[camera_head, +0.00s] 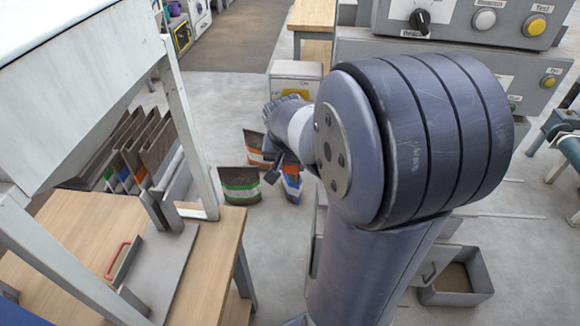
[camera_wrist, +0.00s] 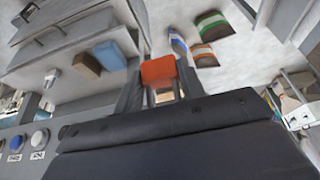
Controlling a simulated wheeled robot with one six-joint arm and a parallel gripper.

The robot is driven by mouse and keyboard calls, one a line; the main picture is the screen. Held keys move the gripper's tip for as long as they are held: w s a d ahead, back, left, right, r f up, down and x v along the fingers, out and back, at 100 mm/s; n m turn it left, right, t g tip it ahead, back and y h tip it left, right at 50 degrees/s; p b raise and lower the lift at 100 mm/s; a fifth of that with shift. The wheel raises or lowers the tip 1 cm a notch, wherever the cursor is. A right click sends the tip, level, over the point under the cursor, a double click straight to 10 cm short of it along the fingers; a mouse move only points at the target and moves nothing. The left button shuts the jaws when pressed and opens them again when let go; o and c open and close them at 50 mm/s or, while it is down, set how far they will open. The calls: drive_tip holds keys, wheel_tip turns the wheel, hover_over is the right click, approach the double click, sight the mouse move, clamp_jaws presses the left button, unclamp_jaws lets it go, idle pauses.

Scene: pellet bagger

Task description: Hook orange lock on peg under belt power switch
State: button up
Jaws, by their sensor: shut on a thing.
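The orange lock (camera_wrist: 158,71) is between the fingers of my gripper (camera_wrist: 158,92) in the wrist view, with its orange body beyond the fingertips. My gripper is shut on it. In the head view my gripper (camera_head: 278,168) is small and partly behind my arm, and I cannot make out the lock there. A grey control panel at the top of the head view has a black rotary knob (camera_head: 421,20); its label is too small to read, so I cannot tell whether it is the belt power switch. I cannot make out a peg in either view.
Striped bags (camera_head: 240,185) stand on the floor beyond my gripper. A wooden bench (camera_head: 75,235) with a red handle (camera_head: 117,260) and a grey frame are at left. An open grey bin (camera_head: 457,281) is at lower right. A button panel (camera_wrist: 30,142) is at lower left in the wrist view.

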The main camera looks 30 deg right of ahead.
drive_tip(key=shift+w+d+f, duration=0.2)
drive_tip(key=shift+w+d, duration=0.3)
drive_tip(key=shift+w, duration=0.25)
drive_tip(key=shift+w+d+f, duration=0.25)
drive_tip(key=shift+w+d, duration=0.25)
drive_tip(key=shift+w, duration=0.2)
drive_tip(key=shift+w+d+f, duration=0.2)
drive_tip(key=shift+w+d, duration=0.3)
drive_tip(key=shift+w, duration=0.25)
drive_tip(key=o, duration=1.1)
drive_tip(key=shift+c, duration=0.2)
drive_tip(key=shift+s+a+r, duration=0.15)
drive_tip(key=shift+s+r, duration=0.05)
drive_tip(key=shift+r, duration=0.35)
drive_tip(key=s+a+b, duration=0.2)
drive_tip(key=s+a, duration=0.4)
drive_tip(key=s, duration=0.4)
drive_tip(key=shift+a, duration=0.35)
